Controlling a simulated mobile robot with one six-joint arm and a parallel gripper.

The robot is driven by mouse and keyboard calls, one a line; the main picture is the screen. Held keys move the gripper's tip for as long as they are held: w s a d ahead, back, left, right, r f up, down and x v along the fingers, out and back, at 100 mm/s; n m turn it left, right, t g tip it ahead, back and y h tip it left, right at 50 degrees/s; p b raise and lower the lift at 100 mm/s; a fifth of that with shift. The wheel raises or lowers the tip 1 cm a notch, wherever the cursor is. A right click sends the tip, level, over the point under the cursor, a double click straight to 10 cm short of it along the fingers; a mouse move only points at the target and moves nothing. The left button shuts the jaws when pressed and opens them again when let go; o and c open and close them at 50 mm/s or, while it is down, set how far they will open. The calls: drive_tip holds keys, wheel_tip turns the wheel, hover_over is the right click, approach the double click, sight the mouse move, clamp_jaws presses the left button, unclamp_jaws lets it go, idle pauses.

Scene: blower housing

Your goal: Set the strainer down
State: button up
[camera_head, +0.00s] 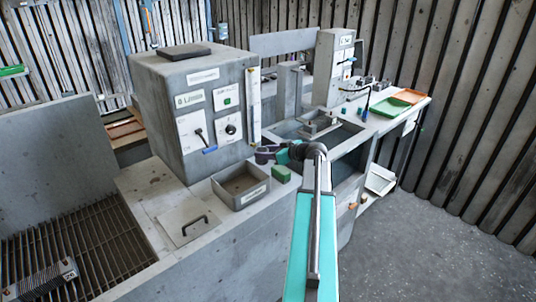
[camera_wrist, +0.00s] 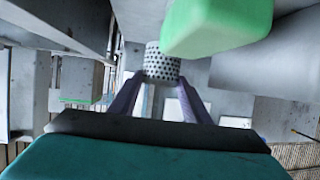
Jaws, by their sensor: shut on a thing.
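The strainer (camera_wrist: 161,62) is a light grey cylinder with rows of dark holes. In the wrist view it sits between the fingertips of my gripper (camera_wrist: 162,82), which is shut on it. In the head view my gripper (camera_head: 265,153) is in front of the grey control cabinet, over the counter's inner edge. The strainer cannot be made out there. Whether its underside touches anything is hidden.
A green block (camera_head: 281,173) lies on the counter close to my gripper; it looms large in the wrist view (camera_wrist: 218,26). Beside it is an open grey bin (camera_head: 225,197). The control cabinet (camera_head: 172,95) stands behind. A sunken basin (camera_head: 340,135) lies to the right.

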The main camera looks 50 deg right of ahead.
drive_tip(key=shift+f, duration=0.85)
drive_tip(key=shift+f, duration=0.1)
drive_tip(key=o, duration=1.1)
drive_tip(key=b+v, duration=0.2)
drive_tip(key=v, duration=1)
drive_tip(key=shift+b, duration=0.4)
